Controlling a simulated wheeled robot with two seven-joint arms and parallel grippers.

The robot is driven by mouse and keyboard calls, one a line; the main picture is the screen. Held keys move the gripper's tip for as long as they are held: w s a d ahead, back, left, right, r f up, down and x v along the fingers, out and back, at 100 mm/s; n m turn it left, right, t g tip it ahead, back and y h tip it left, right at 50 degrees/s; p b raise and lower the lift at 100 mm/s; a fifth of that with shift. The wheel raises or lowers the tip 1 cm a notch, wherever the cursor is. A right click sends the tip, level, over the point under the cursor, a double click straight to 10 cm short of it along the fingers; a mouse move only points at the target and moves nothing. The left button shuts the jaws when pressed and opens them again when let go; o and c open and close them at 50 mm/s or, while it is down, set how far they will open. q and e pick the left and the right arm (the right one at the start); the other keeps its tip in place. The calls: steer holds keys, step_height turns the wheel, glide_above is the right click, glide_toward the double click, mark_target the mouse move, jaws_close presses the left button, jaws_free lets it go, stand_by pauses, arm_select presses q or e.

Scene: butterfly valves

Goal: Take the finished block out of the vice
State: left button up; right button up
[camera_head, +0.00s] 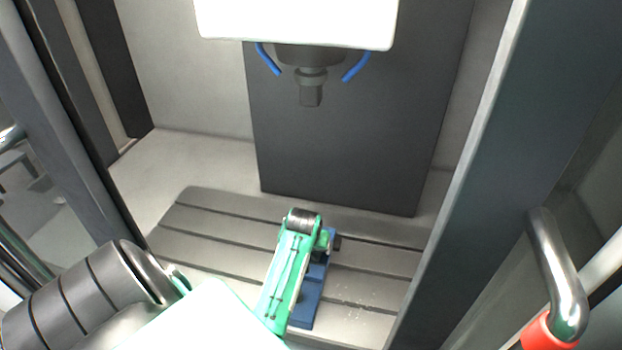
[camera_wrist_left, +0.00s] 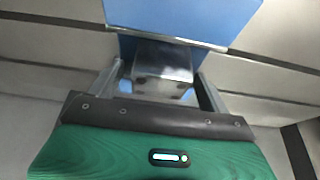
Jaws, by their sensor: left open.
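The blue vice (camera_head: 304,308) stands on the slotted machine table, partly hidden by my left arm. My left gripper (camera_head: 324,243) is over its far part; its fingertips cannot be made out in the head view. In the left wrist view the vice's blue body (camera_wrist_left: 185,18) lies ahead. A grey metal piece (camera_wrist_left: 162,58), apparently the block, shows between the two fingers of my left gripper (camera_wrist_left: 160,72). The fingers are apart, one on each side of it, with gaps visible. Whether the piece sits fully between the jaws I cannot tell. My right gripper is not in view.
The slotted table (camera_head: 215,215) is bare left of the vice, with pale specks to its right. The spindle (camera_head: 311,85) with blue hoses hangs above and behind. A grey door frame (camera_head: 465,170) and a metal handle (camera_head: 556,275) with a red end stand at right.

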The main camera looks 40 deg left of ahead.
arm_select(q)
steer(key=shift+r, duration=0.1)
steer(key=c, duration=1.3)
